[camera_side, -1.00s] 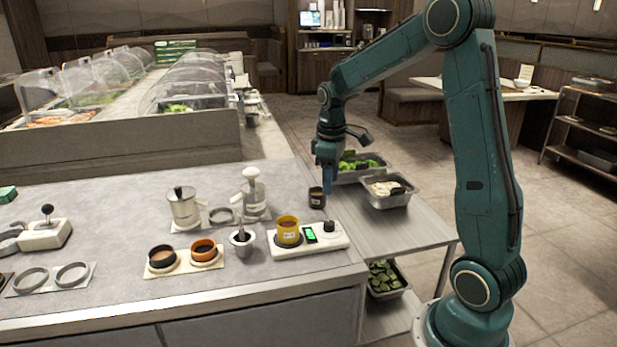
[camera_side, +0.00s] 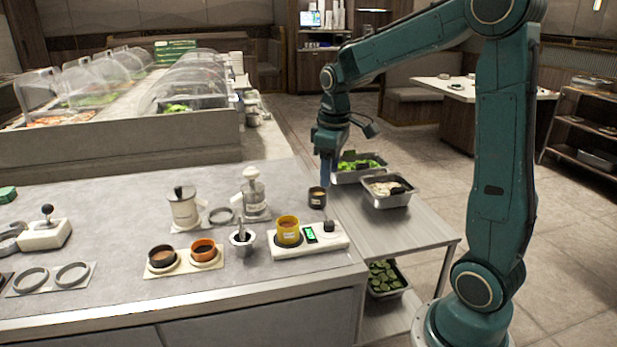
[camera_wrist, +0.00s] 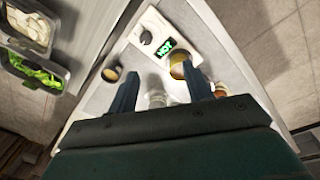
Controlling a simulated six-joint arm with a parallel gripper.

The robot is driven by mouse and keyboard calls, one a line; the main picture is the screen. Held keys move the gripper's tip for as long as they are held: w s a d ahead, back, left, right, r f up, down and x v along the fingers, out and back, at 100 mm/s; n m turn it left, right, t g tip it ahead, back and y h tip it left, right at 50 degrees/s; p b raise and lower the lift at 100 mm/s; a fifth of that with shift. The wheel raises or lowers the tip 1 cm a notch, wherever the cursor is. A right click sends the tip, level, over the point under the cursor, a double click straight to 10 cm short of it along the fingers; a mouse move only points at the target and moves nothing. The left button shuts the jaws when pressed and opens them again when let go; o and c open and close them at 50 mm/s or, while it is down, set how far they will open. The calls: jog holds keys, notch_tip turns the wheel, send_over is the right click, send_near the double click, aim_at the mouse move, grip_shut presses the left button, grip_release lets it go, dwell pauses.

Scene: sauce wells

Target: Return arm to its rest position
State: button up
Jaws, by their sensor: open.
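My gripper (camera_side: 326,172) is open and empty, pointing down above the counter's right edge, near a small dark cup (camera_side: 317,197). In the wrist view my gripper's two fingers (camera_wrist: 162,92) are spread apart with nothing between them. The dark cup also shows in the wrist view (camera_wrist: 110,74), just beyond the left finger and apart from it. A yellow cup (camera_side: 288,230) sits on the white warmer (camera_side: 330,237). In the wrist view the warmer's green display reads HOT (camera_wrist: 166,46).
A black cup (camera_side: 162,257) and an orange cup (camera_side: 204,250) sit in a double holder at the counter front. A mortar (camera_side: 242,240), pump bottle (camera_side: 254,195) and lidded pot (camera_side: 184,208) stand nearby. Food trays (camera_side: 388,202) sit on the right side shelf.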

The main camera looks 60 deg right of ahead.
jog(key=s+a+r+m+t, duration=0.1)
jog(key=s+a+r+t, duration=0.1)
jog(key=s+a, duration=0.5)
jog(key=s+a+r+m+t, duration=0.1)
jog(key=s+a+r+t, duration=0.1)
jog(key=s+a, duration=0.6)
jog(key=shift+s+r+t+y, duration=0.3)
jog(key=shift+s+r+y, duration=0.1)
jog(key=shift+s+r, duration=0.25)
